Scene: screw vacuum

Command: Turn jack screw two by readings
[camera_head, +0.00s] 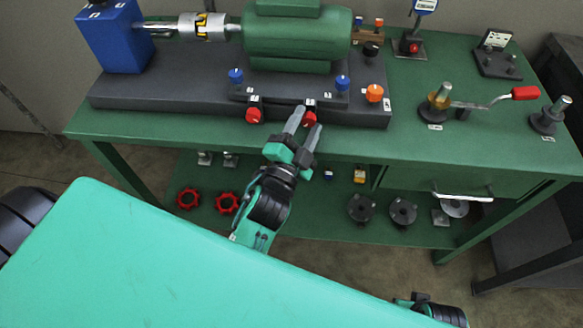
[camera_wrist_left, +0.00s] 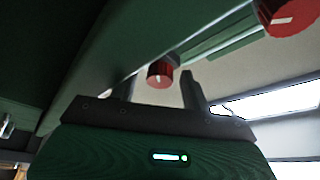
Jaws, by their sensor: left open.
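Two red jack screw knobs, the left one (camera_head: 254,115) and the right one (camera_head: 309,118), stick out of the front of the dark base plate (camera_head: 170,100) under the green motor (camera_head: 298,38). My left gripper (camera_head: 306,123) is open, its fingers on either side of the right knob. In the left wrist view this knob (camera_wrist_left: 160,74), with a white mark, shows between the finger tips (camera_wrist_left: 158,88). Whether the fingers touch it I cannot tell. The other red knob (camera_wrist_left: 290,15) is at the upper right there. My right gripper's fingers are not visible.
The motor joins a silver coupling (camera_head: 203,27) and a blue block (camera_head: 110,38). Blue knobs (camera_head: 235,76) and an orange knob (camera_head: 374,93) stand on the base. A red-handled crank (camera_head: 490,100) lies on the green bench (camera_head: 450,150) at right. The shelf below holds red handwheels (camera_head: 188,198).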

